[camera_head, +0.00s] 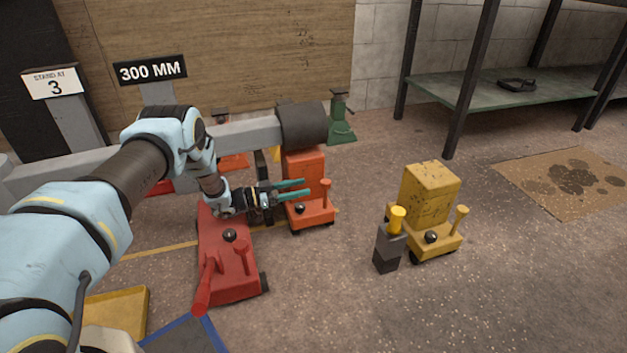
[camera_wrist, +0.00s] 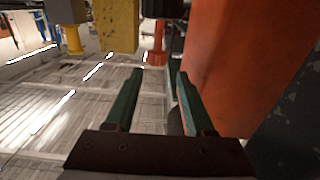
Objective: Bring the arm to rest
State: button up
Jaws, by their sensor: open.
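My gripper (camera_head: 292,189) is at the end of my arm, which reaches in from the left in the head view. Its two teal fingers are apart with nothing between them. They point right, close to the orange jack (camera_head: 304,180); I cannot tell whether they touch it. In the wrist view the fingers (camera_wrist: 153,95) are spread, with a large orange surface (camera_wrist: 245,60) close on the right. A red floor jack (camera_head: 228,262) lies below my wrist.
A yellow jack (camera_head: 430,190) with a dark grey block (camera_head: 387,250) beside it stands to the right. A grey beam (camera_head: 245,133) with a dark end runs behind my gripper. A green stand (camera_head: 340,125) and a shelf (camera_head: 470,90) are farther back. Floor at front right is clear.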

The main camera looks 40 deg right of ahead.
jog(key=shift+v, duration=1.1)
